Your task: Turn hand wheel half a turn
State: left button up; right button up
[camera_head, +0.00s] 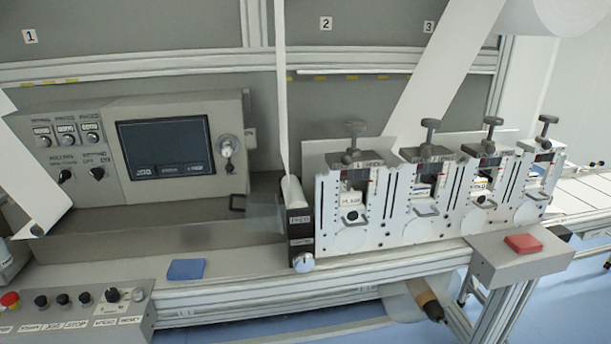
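No part that I can name with certainty as the hand wheel stands out. A round silver knob (303,262) sits low on the front of the black-faced block at the left end of the white station row. T-shaped handles stand on top of the stations: the first (354,129), the second (431,124), the third (492,122) and one at the far right (547,119). Another round silver knob (227,146) is on the grey cabinet right of the screen. Neither of my grippers can be made out in this view, and nothing is seen touching these parts.
The grey cabinet has a dark screen (166,148). A button panel with a red button (10,300) is at the lower left. A blue pad (187,270) lies on the front ledge, a red pad (523,243) on the grey box at right. White web strips (284,90) run down from above.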

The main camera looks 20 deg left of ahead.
aim_at(304, 262)
jog(key=j+u, duration=0.3)
jog(key=j, duration=0.3)
jog(key=j+u, duration=0.3)
jog(key=j, duration=0.3)
jog(key=u, duration=0.45)
jog(key=l+u, duration=0.25)
jog(key=u, duration=0.15)
jog(key=l+u, duration=0.55)
jog(key=u, duration=0.25)
jog(key=k+l+u, duration=0.15)
jog(key=l, duration=0.2)
jog(key=l+u, duration=0.2)
jog(key=l, duration=0.15)
jog(key=k+l+u, duration=0.15)
jog(key=l, duration=0.15)
